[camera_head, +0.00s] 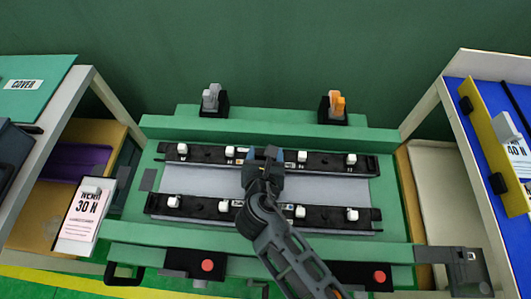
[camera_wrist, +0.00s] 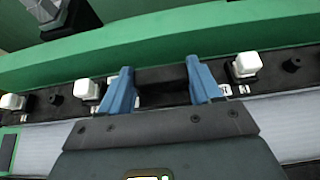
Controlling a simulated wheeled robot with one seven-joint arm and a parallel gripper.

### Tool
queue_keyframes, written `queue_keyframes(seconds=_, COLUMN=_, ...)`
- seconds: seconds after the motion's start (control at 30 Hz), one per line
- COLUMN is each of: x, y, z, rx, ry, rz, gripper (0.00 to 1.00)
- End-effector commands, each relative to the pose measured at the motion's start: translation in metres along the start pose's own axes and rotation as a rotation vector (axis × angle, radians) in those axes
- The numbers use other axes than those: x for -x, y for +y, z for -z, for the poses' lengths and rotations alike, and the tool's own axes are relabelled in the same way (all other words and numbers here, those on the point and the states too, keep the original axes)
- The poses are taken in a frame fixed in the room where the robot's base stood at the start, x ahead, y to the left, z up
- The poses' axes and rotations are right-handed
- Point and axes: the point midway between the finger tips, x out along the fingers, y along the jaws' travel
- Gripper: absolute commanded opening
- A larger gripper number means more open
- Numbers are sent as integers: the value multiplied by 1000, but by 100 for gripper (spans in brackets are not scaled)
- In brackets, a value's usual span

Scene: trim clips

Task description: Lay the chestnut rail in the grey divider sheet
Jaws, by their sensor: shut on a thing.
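A long dark rail (camera_head: 325,162), nearly black with white clips on top, lies along the far side of the green fixture. The grey sheet (camera_head: 205,180) lies flat in front of it, with a second dark rail (camera_head: 325,222) along its near side. No rail looks plainly chestnut in colour. My gripper (camera_head: 262,152) is over the middle of the far rail, its blue fingers on either side of a dark block. In the wrist view my gripper (camera_wrist: 162,80) is shut on this dark middle part of the rail (camera_wrist: 165,78). The fingers hide part of it.
A grey piece (camera_head: 211,97) and an orange piece (camera_head: 338,103) stand in black holders behind the fixture. Red buttons (camera_head: 207,265) are at the front. Shelving with a 30 N card (camera_head: 82,210) stands left, and a blue-lined rack (camera_head: 475,120) right.

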Motion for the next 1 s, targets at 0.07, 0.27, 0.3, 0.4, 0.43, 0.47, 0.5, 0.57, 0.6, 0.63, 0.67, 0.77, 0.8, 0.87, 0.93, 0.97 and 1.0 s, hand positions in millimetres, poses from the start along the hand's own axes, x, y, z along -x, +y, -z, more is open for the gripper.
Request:
queue_keyframes(seconds=0.07, x=0, y=0, z=-1, rx=0, ry=-2, rz=0, gripper=21)
queue_keyframes(seconds=0.27, x=0, y=0, z=-1, rx=0, ry=-1, rz=0, gripper=82)
queue_keyframes(seconds=0.3, x=0, y=0, z=-1, rx=0, ry=-1, rz=0, gripper=85)
queue_keyframes(seconds=0.4, x=0, y=0, z=0, rx=0, ry=-1, rz=0, gripper=93)
queue_keyframes(seconds=0.43, x=0, y=0, z=0, rx=0, ry=-1, rz=0, gripper=93)
queue_keyframes(seconds=0.47, x=0, y=0, z=0, rx=0, ry=-1, rz=0, gripper=93)
queue_keyframes(seconds=0.5, x=0, y=0, z=0, rx=0, ry=0, rz=0, gripper=93)
queue_keyframes(seconds=0.57, x=0, y=0, z=1, rx=0, ry=1, rz=1, gripper=93)
queue_keyframes(seconds=0.6, x=0, y=0, z=1, rx=1, ry=1, rz=0, gripper=93)
queue_keyframes(seconds=0.63, x=1, y=0, z=1, rx=1, ry=1, rz=0, gripper=93)
queue_keyframes(seconds=0.67, x=2, y=0, z=1, rx=1, ry=1, rz=0, gripper=93)
queue_keyframes(seconds=0.77, x=11, y=0, z=0, rx=1, ry=0, rz=-1, gripper=93)
queue_keyframes(seconds=0.8, x=16, y=0, z=0, rx=1, ry=0, rz=0, gripper=93)
queue_keyframes(seconds=0.87, x=26, y=0, z=0, rx=1, ry=1, rz=-1, gripper=93)
queue_keyframes(seconds=0.93, x=38, y=0, z=0, rx=1, ry=0, rz=-1, gripper=93)
queue_keyframes(seconds=0.97, x=44, y=0, z=0, rx=0, ry=0, rz=-1, gripper=93)
queue_keyframes(seconds=1.0, x=50, y=0, z=0, rx=0, ry=0, rz=-1, gripper=93)
